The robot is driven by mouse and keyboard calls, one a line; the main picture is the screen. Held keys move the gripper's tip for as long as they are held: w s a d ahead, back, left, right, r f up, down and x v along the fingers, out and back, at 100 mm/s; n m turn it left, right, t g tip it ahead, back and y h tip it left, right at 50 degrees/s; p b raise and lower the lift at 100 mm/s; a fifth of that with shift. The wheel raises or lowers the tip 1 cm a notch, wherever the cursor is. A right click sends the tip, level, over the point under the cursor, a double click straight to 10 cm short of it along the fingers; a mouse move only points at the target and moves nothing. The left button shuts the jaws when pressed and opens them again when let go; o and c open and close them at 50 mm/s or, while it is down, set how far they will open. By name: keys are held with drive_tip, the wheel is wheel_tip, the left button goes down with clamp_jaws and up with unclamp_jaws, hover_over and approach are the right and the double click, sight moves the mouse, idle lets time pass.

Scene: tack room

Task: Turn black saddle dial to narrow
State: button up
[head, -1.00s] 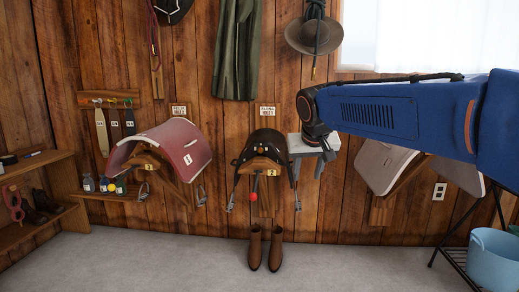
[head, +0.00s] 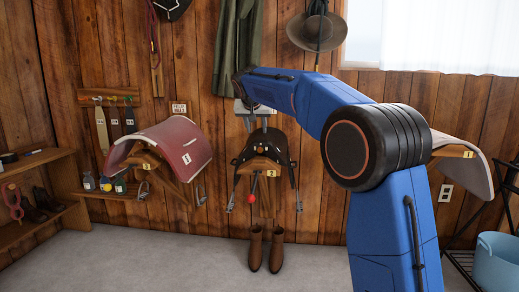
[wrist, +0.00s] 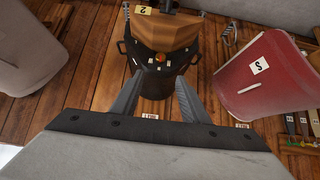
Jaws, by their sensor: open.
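The black saddle (head: 277,145) sits on a wooden wall rack in the middle of the head view. It also shows in the wrist view (wrist: 178,85), seen upside down. In the wrist view a small orange-red round dial (wrist: 160,57) shows on the saddle, with small pale marks around it; which mark it points to is too small to tell. My gripper (wrist: 158,77) is open and empty, its two grey fingers apart and pointing toward the saddle. In the head view my gripper (head: 257,125) is just above the saddle's top, in front of the wall.
A red saddle (head: 178,140) hangs to the left, and a pale saddle (head: 468,160) is partly hidden behind my arm. Brown boots (head: 255,248) stand below the black saddle. A green coat (head: 238,50) and a hat (head: 318,30) hang above. The floor in front is clear.

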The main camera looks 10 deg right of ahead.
sight(260, 149)
drive_tip(key=x, duration=1.7)
drive_tip(key=shift+w+f, duration=0.15)
drive_tip(key=shift+w, duration=0.1)
drive_tip(key=c, duration=1)
